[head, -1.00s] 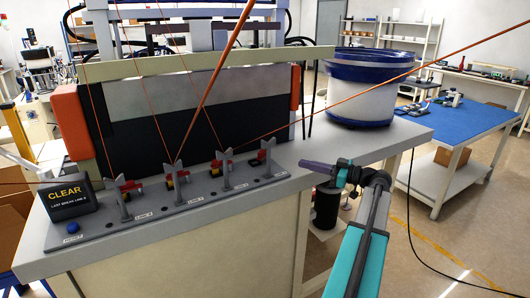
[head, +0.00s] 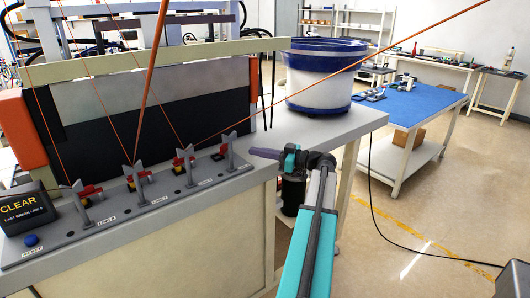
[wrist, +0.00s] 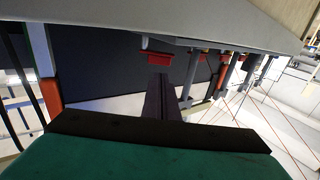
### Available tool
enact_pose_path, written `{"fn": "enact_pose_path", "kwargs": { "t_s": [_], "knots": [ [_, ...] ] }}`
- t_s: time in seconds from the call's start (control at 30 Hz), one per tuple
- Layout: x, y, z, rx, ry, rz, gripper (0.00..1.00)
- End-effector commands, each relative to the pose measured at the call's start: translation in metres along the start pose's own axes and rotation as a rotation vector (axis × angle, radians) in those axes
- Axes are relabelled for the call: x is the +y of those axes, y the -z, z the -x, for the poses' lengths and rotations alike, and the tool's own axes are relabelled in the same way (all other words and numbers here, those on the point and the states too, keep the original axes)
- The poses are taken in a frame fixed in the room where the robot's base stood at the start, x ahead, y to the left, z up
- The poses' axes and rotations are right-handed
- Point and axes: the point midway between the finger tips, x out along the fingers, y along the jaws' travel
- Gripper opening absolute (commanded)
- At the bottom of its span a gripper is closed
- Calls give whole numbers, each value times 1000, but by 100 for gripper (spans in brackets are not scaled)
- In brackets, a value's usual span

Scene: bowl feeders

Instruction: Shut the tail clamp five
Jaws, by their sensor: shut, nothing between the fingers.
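A grey rail (head: 150,205) on the bench carries a row of grey clamp posts with red parts. The rightmost clamp (head: 229,153) stands at the rail's far right end and looks like tail clamp five, though its label is too small to read. I cannot tell if it is open or shut. My gripper (head: 252,152) is shut and empty, just right of this clamp and apparently apart from it. In the wrist view the picture is upside down; my dark fingers (wrist: 160,97) point toward a red clamp part (wrist: 157,57).
Other clamps (head: 185,168) stand further left, with orange cords (head: 320,75) slanting above them. A black CLEAR sign (head: 25,207) and a blue button (head: 31,240) are at the left end. A blue-and-white bowl feeder (head: 325,85) stands behind my gripper. A dark panel (head: 190,115) backs the rail.

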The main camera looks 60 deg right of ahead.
Motion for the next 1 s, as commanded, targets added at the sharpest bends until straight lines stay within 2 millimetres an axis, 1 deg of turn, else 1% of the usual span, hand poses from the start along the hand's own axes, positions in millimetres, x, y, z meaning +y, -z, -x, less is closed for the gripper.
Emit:
{"fn": "enact_pose_path", "kwargs": {
  "t_s": [0.1,0.4,0.6,0.8,1.0],
  "knots": [
    [0,2,-18,0,2,-1,0],
    [0,2,-61,0,1,-1,0],
    [0,2,-84,0,0,-1,0],
    [1,0,-94,0,-2,-1,0],
    [1,0,-94,0,-3,-1,0]
  ]
}}
